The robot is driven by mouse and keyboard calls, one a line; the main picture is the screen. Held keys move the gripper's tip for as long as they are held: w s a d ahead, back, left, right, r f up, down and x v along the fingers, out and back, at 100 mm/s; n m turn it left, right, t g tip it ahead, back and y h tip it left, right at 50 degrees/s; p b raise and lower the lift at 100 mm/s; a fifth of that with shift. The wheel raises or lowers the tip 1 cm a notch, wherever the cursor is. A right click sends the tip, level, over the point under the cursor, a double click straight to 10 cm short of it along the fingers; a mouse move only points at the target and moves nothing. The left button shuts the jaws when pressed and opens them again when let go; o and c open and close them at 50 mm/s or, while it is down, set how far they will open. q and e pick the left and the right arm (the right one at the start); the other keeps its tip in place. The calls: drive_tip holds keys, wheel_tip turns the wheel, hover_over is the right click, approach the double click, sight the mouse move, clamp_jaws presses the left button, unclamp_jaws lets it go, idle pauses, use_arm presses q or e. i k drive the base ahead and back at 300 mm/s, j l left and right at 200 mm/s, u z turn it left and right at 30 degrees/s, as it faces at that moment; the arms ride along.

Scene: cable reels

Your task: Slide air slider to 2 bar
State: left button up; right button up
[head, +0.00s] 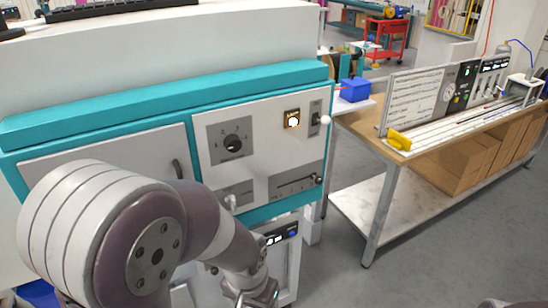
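A white control panel (262,147) is set in the front of a teal-trimmed machine. A horizontal slider (296,182) with a dark knob near its right end sits at the panel's lower right. A vertical lever with a white ball (325,120) is at the upper right. Another small control with a pale knob (231,201) is at the lower left. I cannot read which label says air or any bar marks. My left gripper (258,299) is below the panel at the bottom edge, touching none of these controls; its fingers are partly cut off. My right gripper is not in view.
The panel also has a rotary dial (233,143) and a lit button (292,119). My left arm covers the cabinet's lower left. A lower unit (285,238) with small displays stands under the panel. A workbench (375,150) stands to the right, with open floor before it.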

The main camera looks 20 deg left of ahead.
sight(317, 180)
drive_tip(key=i+l+u, duration=0.25)
drive_tip(key=i+l, duration=0.15)
drive_tip(key=i+l+u, duration=0.25)
drive_tip(key=i+l, duration=0.2)
